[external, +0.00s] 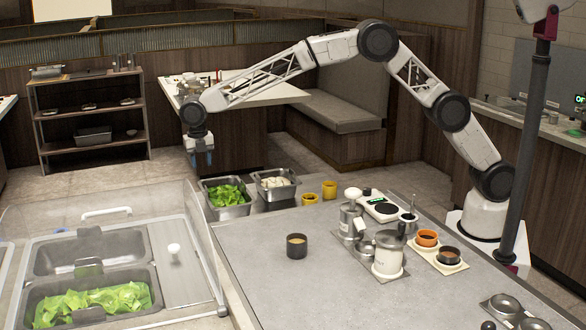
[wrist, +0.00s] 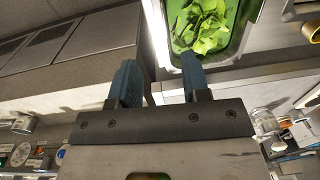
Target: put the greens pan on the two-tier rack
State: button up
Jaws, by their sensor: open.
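The greens pan (external: 230,212) is a small steel pan of leafy greens on the counter's far left corner. It also shows in the wrist view (wrist: 246,28), at the top, beyond the right fingertip. My gripper (external: 202,158) is open and empty, with blue fingers pointing down. It appears above the pan and a little to its left in the external view, apart from it. Both fingers (wrist: 157,78) show in the wrist view with nothing between them. A dark shelf rack (external: 92,103) stands at the back left; it is the likely two-tier rack.
A pan of white food (external: 275,192) stands close beside the greens pan. Yellow cups (external: 329,189) are to its right. The rack holds a grey bin (external: 93,137) and small dishes.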

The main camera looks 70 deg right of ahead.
dwell(0.3)
jog(key=s+d+r+m, duration=0.7)
jog(key=s+d+r, duration=0.4)
jog(key=d+r, duration=0.4)
jog(key=s+d+r+m+t, duration=0.1)
jog(key=s+d+r+m, duration=0.2)
jog(key=s+d, duration=0.45)
jog(key=s+d+r+m+t, duration=0.1)
jog(key=s+d+r+m, duration=0.25)
jog(key=s+d, duration=0.4)
jog(key=s+d+m, duration=0.3)
jog(key=s+d, duration=0.1)
jog(key=s, duration=0.6)
jog(key=s+d+m, duration=0.4)
jog(key=s, duration=0.7)
jog(key=s+d+f+m, duration=0.3)
jog(key=s, duration=0.7)
jog(key=s+d+f+m+t, duration=0.1)
jog(key=s+d+f+m, duration=0.1)
jog(key=s, duration=0.8)
notch_tip(320, 180, down, 2)
jog(key=shift+d+m, duration=0.4)
jog(key=shift+m, duration=0.45)
